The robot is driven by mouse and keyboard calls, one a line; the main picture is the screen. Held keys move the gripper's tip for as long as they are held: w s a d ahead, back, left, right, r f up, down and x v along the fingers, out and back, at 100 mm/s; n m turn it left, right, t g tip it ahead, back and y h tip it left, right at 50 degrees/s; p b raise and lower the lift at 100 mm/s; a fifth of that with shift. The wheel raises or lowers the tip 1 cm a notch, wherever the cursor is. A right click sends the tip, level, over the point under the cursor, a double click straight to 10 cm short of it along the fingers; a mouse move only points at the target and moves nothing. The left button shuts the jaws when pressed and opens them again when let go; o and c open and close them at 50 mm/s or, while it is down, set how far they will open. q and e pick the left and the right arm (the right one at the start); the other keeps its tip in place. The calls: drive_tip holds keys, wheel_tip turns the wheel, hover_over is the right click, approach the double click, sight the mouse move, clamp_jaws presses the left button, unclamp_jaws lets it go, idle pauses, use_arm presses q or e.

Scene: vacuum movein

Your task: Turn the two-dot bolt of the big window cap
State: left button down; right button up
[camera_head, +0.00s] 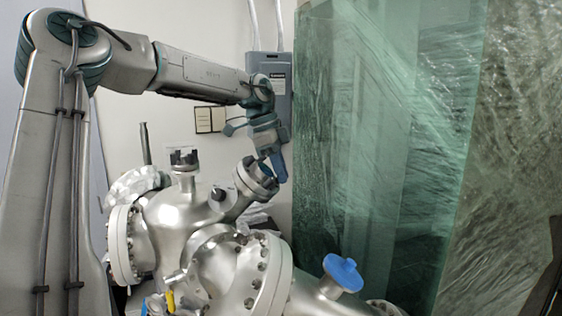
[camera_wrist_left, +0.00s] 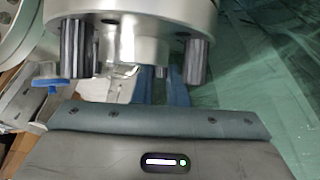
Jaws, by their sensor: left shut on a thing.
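A metal window cap (camera_head: 257,178) with bolts around its rim sits on an angled port of the silver chamber. Its rim also shows large at the top of the left wrist view (camera_wrist_left: 135,20), with thick bolts (camera_wrist_left: 194,60) hanging from it. My left gripper (camera_head: 277,172) reaches down from the upper left to the cap's right side. Its blue fingers (camera_wrist_left: 163,88) are shut on a small bolt (camera_wrist_left: 160,72) under the rim, partly hidden by the fingers. No dot marks can be made out on any bolt. My right gripper is not in view.
Green glass sheets (camera_head: 390,130) under plastic film stand close on the right. A grey electrical box (camera_head: 272,75) is on the wall behind.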

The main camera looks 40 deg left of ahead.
use_arm(q)
drive_tip(key=shift+w+a+m+g+h, duration=0.15)
drive_tip(key=shift+m+g+h, duration=0.15)
drive_tip(key=shift+m+g, duration=0.3)
drive_tip(key=shift+r+g, duration=0.1)
drive_tip(key=shift+g, duration=0.2)
drive_tip(key=c, duration=1.4)
unclamp_jaws()
drive_tip(key=shift+c, duration=0.2)
